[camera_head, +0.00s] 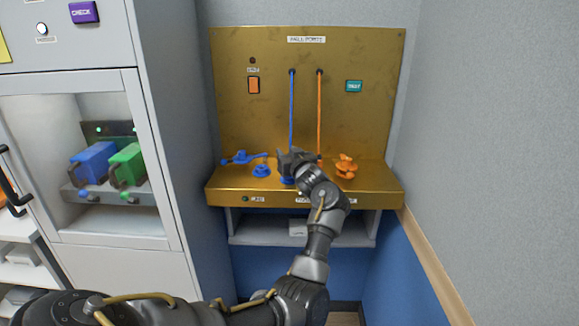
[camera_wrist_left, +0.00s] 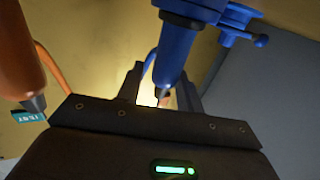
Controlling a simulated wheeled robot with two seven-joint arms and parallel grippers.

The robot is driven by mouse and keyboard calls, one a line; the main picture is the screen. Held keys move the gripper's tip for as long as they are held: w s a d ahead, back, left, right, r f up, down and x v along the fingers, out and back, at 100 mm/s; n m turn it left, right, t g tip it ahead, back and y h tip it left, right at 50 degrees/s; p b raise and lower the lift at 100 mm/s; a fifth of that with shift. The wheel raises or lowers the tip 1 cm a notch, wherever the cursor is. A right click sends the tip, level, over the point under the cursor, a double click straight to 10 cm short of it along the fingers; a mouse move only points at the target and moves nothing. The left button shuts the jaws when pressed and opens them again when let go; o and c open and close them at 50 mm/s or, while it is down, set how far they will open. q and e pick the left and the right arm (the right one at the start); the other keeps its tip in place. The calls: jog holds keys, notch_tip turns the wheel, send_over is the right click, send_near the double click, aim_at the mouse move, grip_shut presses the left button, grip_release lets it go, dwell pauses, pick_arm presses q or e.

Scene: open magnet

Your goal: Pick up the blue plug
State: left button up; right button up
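The blue plug (camera_head: 287,180) stands on the gold ledge, with its blue cable (camera_head: 291,110) running up to the wall panel. My left gripper (camera_head: 289,160) is in front of it at the cable's lower end and hides much of it. In the left wrist view, the plug (camera_wrist_left: 175,48) comes down from the top edge. Its narrow end lies between the spread fingers (camera_wrist_left: 163,92), with a gap at the left finger. The gripper looks open around it. My right gripper is not in view.
An orange cable (camera_head: 319,110) hangs just right; its orange plug (camera_wrist_left: 18,60) shows in the wrist view. A blue valve-like fitting (camera_head: 242,158) and an orange one (camera_head: 345,166) flank the gripper on the gold ledge (camera_head: 380,185). A grey cabinet (camera_head: 165,100) stands left.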

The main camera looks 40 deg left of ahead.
pick_arm(q)
jog(key=shift+w+a, duration=0.1)
jog(key=shift+a, duration=0.05)
jog(key=shift+r, duration=0.1)
grip_shut()
jog(key=shift+r, duration=0.1)
